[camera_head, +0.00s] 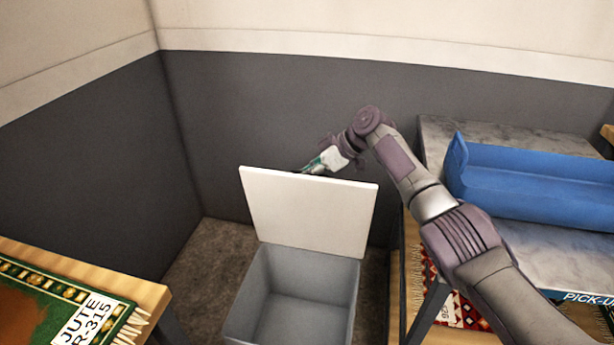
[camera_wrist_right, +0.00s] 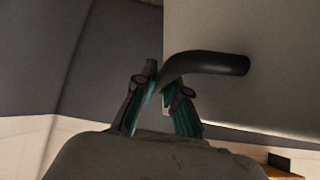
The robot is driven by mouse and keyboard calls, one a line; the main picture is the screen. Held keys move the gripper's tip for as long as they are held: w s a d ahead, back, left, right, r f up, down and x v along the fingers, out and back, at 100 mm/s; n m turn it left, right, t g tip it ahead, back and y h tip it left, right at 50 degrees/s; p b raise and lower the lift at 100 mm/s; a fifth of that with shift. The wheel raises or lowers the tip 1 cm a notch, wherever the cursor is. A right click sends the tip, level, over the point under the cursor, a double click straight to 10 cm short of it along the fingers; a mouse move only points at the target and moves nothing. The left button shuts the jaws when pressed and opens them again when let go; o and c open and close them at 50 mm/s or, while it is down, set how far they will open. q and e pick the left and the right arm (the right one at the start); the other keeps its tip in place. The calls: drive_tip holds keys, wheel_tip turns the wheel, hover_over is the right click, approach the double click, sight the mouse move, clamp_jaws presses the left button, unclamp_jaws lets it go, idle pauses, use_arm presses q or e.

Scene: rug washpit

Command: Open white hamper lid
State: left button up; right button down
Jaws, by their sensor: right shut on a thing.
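The hamper is a grey open-topped bin (camera_head: 300,290) with a white lid (camera_head: 310,210). The lid stands raised, close to upright, at the bin's far edge, and the empty-looking inside shows. My right gripper (camera_head: 312,167) is at the lid's top edge, its fingertips partly hidden behind the lid. In the right wrist view, my right gripper (camera_wrist_right: 160,88) is shut on a dark curved handle (camera_wrist_right: 215,63) fixed to the pale lid face (camera_wrist_right: 255,30). The handle is hidden in the head view. My left gripper is not in view.
A wooden table with a green rug labelled JUTE (camera_head: 60,310) is at the lower left. A metal table with a blue tray (camera_head: 540,185) stands at the right, with a red patterned rug (camera_head: 455,305) below. Dark grey walls (camera_head: 250,110) close off the corner behind the hamper.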

drive_tip(key=shift+f, duration=0.15)
drive_tip(key=c, duration=1.5)
unclamp_jaws()
drive_tip(key=shift+w, duration=0.1)
drive_tip(key=shift+d, duration=0.1)
drive_tip(key=v, duration=1.2)
